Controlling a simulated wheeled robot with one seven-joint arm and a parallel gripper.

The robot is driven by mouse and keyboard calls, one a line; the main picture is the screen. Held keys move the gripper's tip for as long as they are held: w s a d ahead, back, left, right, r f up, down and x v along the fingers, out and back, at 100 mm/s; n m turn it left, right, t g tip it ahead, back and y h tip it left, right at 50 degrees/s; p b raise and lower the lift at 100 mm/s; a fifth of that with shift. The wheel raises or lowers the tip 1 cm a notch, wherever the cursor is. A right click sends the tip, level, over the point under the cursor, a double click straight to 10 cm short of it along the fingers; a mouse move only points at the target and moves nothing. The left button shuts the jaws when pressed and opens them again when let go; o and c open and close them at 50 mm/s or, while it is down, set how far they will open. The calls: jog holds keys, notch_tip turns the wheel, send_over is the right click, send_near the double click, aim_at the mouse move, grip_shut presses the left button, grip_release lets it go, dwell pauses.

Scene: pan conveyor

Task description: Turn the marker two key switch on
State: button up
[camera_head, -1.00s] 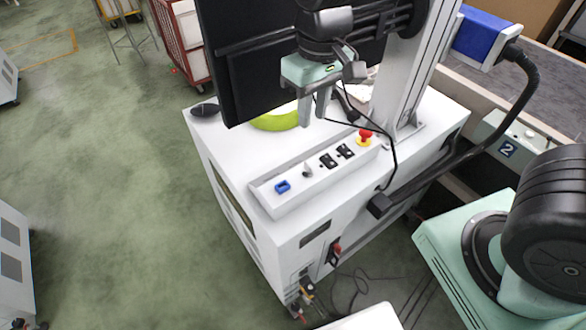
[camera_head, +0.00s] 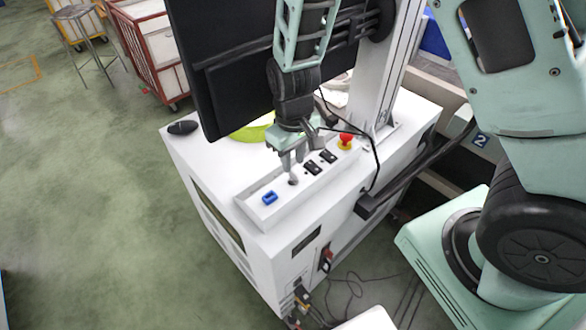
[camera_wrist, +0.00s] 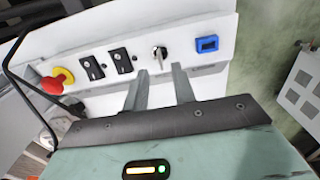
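The key switch (camera_wrist: 159,52) is a small silver key on the sloped white control panel, between a blue square switch and black rocker switches. In the head view the key switch (camera_head: 292,182) is partly behind my fingertips. My gripper (camera_head: 291,172) points down at it from just above the panel. In the wrist view my gripper (camera_wrist: 160,72) has its two fingers apart, with the key between the lines of their tips. I cannot tell whether they touch it.
The panel also carries a blue switch (camera_head: 269,198), two black switches (camera_head: 313,167) and a red emergency button (camera_head: 345,141). A large black monitor (camera_head: 225,75) stands behind on the white cabinet (camera_head: 215,165). A black cable hangs beside the panel's right end.

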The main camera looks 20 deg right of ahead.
aim_at(293, 170)
jog(key=shift+f, duration=2.15)
grip_shut()
